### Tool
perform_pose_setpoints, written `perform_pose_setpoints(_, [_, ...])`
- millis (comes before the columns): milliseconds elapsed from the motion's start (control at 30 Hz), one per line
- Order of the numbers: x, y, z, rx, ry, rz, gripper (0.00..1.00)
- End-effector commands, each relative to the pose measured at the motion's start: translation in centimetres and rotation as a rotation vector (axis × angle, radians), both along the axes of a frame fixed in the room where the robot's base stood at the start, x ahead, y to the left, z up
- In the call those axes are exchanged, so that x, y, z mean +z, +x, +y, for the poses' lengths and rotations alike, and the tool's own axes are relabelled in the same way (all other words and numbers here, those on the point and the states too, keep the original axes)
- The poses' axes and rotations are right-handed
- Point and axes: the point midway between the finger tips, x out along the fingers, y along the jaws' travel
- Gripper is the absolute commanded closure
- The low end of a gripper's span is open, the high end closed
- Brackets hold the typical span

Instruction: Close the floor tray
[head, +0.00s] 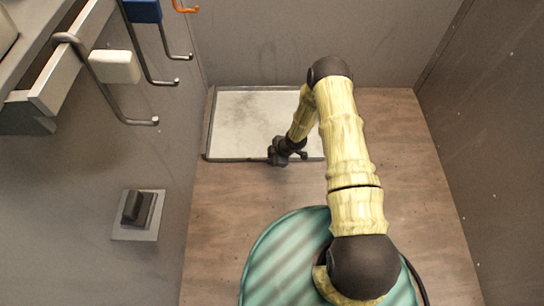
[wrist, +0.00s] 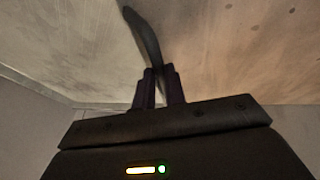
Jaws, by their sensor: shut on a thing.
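The floor tray (head: 252,112) is a pale, stained rectangular panel with a thin grey rim. It lies at the back of the booth floor, against the back wall. My gripper (head: 285,154) is at its front edge, right of the middle, with my arm covering its right part. In the wrist view my gripper (wrist: 160,72) is shut on a dark curved handle (wrist: 147,36). The pale tray surface (wrist: 75,45) fills the left there. How the handle joins the tray is not clear, and I cannot tell how far the tray is open.
Bare brown wooden floor (head: 230,205) lies in front of the tray. Grey walls close in left, back and right. Metal hooks (head: 120,100) and a partly open drawer (head: 65,70) jut from the left side. A dark switch on a plate (head: 138,215) is on the left wall.

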Motion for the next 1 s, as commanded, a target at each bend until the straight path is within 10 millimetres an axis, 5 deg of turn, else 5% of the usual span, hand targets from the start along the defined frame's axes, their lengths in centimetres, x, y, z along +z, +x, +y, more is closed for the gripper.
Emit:
perform_pose_setpoints(200, [0.1, 0.8, -0.3, -0.007, 0.0, -0.015, 1.0])
perform_pose_setpoints(233, [0.1, 0.8, -0.3, -0.007, 0.0, -0.015, 0.82])
perform_pose_setpoints(333, [0.1, 0.7, -0.2, -0.007, 0.0, -0.014, 0.66])
perform_pose_setpoints(667, [0.4, 0.4, -0.2, -0.005, 0.001, -0.009, 0.66])
perform_pose_setpoints(1000, [5.1, -0.4, -2.1, -0.007, 0.001, -0.01, 0.66])
